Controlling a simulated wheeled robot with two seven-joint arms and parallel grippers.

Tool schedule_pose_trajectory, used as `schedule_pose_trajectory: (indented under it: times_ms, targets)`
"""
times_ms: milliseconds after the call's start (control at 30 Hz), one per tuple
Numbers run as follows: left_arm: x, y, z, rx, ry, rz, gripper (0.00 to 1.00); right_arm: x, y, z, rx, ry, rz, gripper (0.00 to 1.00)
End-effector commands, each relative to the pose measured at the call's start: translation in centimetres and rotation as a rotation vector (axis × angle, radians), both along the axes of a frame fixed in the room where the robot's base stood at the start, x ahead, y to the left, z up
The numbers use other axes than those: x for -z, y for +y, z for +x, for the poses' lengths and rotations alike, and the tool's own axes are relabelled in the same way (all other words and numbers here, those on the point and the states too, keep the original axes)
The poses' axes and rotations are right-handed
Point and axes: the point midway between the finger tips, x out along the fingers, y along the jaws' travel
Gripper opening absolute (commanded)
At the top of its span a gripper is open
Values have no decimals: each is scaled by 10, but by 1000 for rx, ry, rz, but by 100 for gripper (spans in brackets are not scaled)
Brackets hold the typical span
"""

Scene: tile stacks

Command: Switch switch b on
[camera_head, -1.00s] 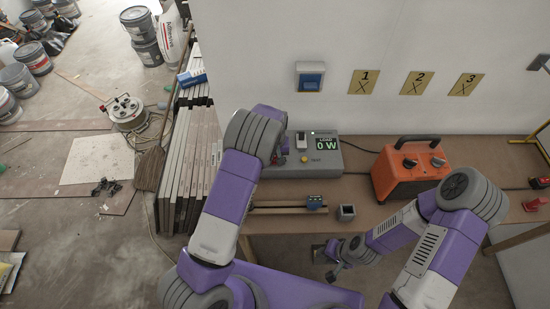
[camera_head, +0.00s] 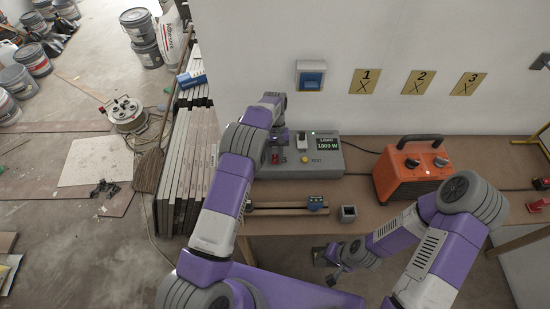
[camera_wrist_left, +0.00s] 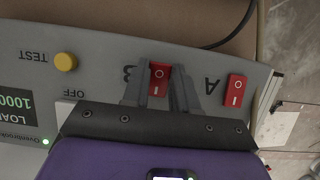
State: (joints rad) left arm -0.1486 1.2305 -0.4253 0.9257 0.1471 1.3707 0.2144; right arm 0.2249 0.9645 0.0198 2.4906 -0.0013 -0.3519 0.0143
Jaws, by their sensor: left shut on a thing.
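Switch b (camera_wrist_left: 159,76) is a red rocker marked O and I on the grey control box (camera_wrist_left: 90,60), beside the upside-down letter B. My left gripper (camera_wrist_left: 160,86) is over it in the left wrist view, one finger on either side, shut on it. Which way the rocker tilts I cannot tell. Switch A (camera_wrist_left: 236,90), a like red rocker, is to its right, apart from the fingers. In the head view, the box's display (camera_head: 328,142) reads 1000 W. My right gripper (camera_head: 335,268) hangs low near the bench front; its jaws are too small to judge.
A yellow TEST button (camera_wrist_left: 65,62) is on the same box. An orange heater (camera_head: 412,165) stands to the right on the bench. A blue-fronted wall box (camera_head: 311,76) hangs behind.

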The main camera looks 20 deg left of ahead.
Motion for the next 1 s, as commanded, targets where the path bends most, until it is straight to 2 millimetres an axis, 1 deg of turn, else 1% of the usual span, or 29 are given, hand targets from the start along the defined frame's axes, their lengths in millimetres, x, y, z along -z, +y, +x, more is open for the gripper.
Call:
schedule_pose_trajectory:
  times_ms: [100, 467, 500, 633, 667, 900, 1000]
  targets:
    - [1, 0, 1, 0, 21, -9, 0, 4, 0, 0, 0, 0, 0, 35]
    - [-1, 0, 1, -1, 32, -11, 0, 4, 0, 0, 0, 0, 0, 35]
    - [-1, 0, 1, -1, 32, -11, 31, 4, 0, 0, 0, 0, 0, 35]
    - [-1, 0, 1, -1, 32, -11, 51, 4, 0, 0, 0, 0, 0, 35]
    - [-1, 0, 1, 0, 32, -10, 53, 4, 0, 0, 0, 0, 0, 35]
    - [-1, 0, 1, 0, 32, -10, 53, 4, 0, 0, 0, 0, 0, 35]
    - [-4, 1, 2, 0, 31, -10, 53, 4, 0, 0, 0, 0, 0, 35]
